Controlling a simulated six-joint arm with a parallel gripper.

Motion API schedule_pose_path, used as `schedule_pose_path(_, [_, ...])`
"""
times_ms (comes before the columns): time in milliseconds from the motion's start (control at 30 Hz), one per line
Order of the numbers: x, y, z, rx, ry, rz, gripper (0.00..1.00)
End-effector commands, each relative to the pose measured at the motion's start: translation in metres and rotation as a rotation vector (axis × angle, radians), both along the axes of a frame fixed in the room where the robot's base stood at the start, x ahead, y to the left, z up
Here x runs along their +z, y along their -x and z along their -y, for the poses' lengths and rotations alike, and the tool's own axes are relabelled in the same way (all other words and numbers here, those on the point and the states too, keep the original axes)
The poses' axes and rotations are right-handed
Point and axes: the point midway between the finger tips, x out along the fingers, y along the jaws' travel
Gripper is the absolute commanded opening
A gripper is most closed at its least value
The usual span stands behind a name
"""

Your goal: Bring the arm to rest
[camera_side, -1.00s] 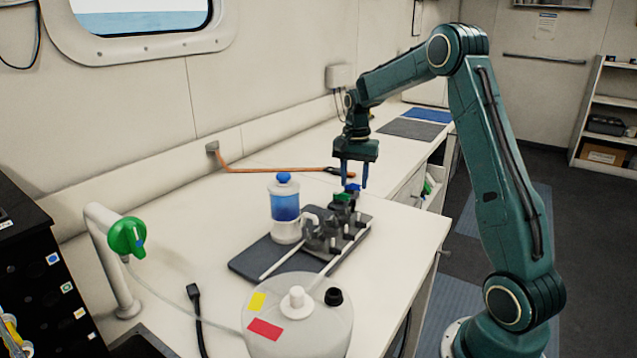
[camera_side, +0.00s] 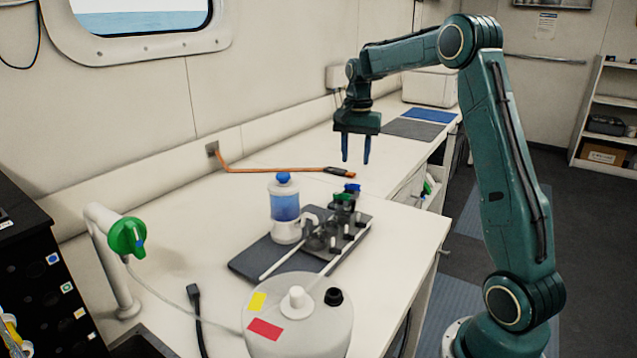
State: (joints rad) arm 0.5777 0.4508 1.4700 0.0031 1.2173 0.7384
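My gripper (camera_side: 355,150) hangs pointing down above the white bench (camera_side: 395,225). Its two blue fingers are apart, with nothing between them. It is clear of the dark grey tray (camera_side: 250,262) below and in front of it.
A white round container (camera_side: 298,328) stands at the front. A green-handled tap (camera_side: 127,236) is at the left. An orange hose or cable (camera_side: 270,170) runs along the back. Grey and blue mats (camera_side: 415,128) and a white box (camera_side: 430,88) lie further back. The bench's front right is clear.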

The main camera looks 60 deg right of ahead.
Motion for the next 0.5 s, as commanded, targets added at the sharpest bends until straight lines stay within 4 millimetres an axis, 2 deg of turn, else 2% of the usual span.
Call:
schedule_pose_path(167, [0.010,0.003,-0.013,0.043,0.009,0.014,0.39])
schedule_pose_path(267, [0.020,0.006,-0.028,0.093,0.020,0.030,0.39])
schedule_pose_path(500, [0.050,0.026,-0.080,0.274,0.059,0.086,0.39])
